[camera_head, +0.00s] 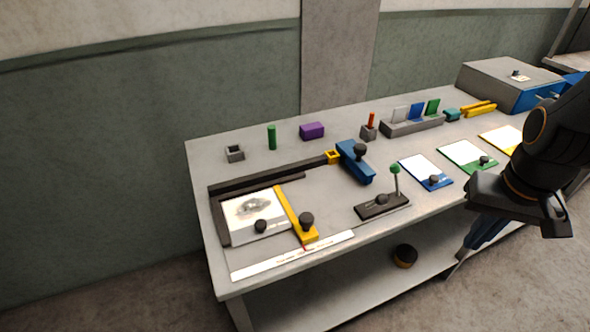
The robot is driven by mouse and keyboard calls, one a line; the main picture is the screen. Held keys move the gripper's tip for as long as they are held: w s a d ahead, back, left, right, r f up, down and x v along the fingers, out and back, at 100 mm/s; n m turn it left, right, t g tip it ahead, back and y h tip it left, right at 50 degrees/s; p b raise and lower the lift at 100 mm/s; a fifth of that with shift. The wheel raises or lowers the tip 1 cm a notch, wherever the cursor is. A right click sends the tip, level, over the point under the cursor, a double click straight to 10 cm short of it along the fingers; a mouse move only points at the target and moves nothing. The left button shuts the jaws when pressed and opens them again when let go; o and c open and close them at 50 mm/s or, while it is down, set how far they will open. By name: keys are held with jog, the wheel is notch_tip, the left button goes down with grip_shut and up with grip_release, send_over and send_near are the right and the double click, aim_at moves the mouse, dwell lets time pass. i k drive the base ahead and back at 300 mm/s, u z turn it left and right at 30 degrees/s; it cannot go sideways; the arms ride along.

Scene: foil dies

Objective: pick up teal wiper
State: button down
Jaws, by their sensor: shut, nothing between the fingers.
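A small teal block (452,114), which looks like the teal wiper, lies on the table towards the back right. It sits between the grey slotted rack and a pair of yellow bars, and its exact shape is too small to tell. My gripper (480,238) is at the right, at the table's front edge, pointing down. It is shut and empty, well apart from the teal block and nearer to the camera.
The grey table (285,165) holds a slotted rack (412,127), yellow bars (478,109), a grey box (505,85), coloured cards with black knobs, a blue block (355,162) and a lever stand (382,206). A black round object (405,256) is on the lower shelf.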

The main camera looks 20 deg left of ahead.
aim_at(452, 113)
jog(key=z, duration=0.65)
jog(key=k, duration=1.3)
jog(key=z, duration=0.95)
jog(key=i, duration=2.8)
jog(key=u, duration=0.95)
jog(key=i, duration=0.95)
jog(key=u, duration=0.95)
